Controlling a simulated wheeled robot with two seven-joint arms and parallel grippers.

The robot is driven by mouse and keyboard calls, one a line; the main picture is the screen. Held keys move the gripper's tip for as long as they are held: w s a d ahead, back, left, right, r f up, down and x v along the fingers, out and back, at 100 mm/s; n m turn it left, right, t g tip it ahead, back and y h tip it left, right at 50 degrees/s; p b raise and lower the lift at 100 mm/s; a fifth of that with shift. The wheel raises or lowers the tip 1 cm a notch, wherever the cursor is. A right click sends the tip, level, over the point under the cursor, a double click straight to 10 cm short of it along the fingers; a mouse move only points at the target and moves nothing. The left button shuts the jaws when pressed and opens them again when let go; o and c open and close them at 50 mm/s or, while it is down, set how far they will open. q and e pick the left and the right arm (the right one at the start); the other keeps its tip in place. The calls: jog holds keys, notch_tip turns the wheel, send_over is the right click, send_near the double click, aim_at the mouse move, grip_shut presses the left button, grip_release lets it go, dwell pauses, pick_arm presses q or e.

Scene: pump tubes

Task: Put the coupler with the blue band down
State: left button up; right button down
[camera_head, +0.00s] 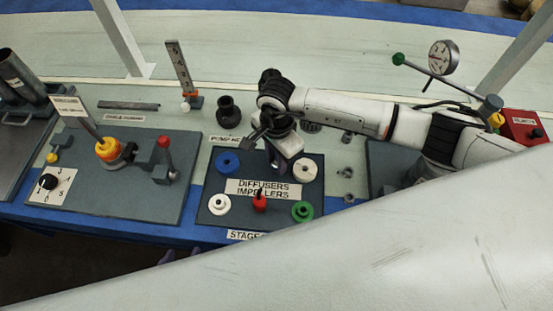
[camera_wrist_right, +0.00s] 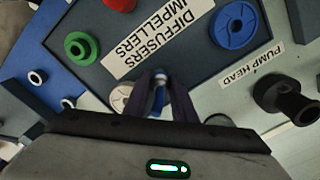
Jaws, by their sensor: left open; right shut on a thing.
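The coupler with the blue band (camera_wrist_right: 159,94) is a small silver-grey piece, held upright or nearly so between the fingers of my right gripper (camera_wrist_right: 160,88). In the head view, my right gripper (camera_head: 278,166) hangs over the upper edge of the dark parts mat (camera_head: 242,220), and the coupler cannot be made out there. I cannot tell whether the coupler touches anything below.
On the mat are a blue ring (camera_head: 228,162), a white ring (camera_head: 305,168), a green part (camera_head: 302,211), a white part (camera_head: 220,204) and a red part (camera_head: 259,201). Small metal pieces (camera_head: 345,172) stand right of it. A black pump head (camera_head: 228,108) stands behind.

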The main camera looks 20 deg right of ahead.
jog(key=shift+f, duration=0.15)
jog(key=shift+f, duration=0.15)
jog(key=c, duration=1.5)
grip_release()
jog(key=shift+o, duration=0.2)
notch_tip(320, 180, up, 12)
jog(key=shift+r, duration=0.2)
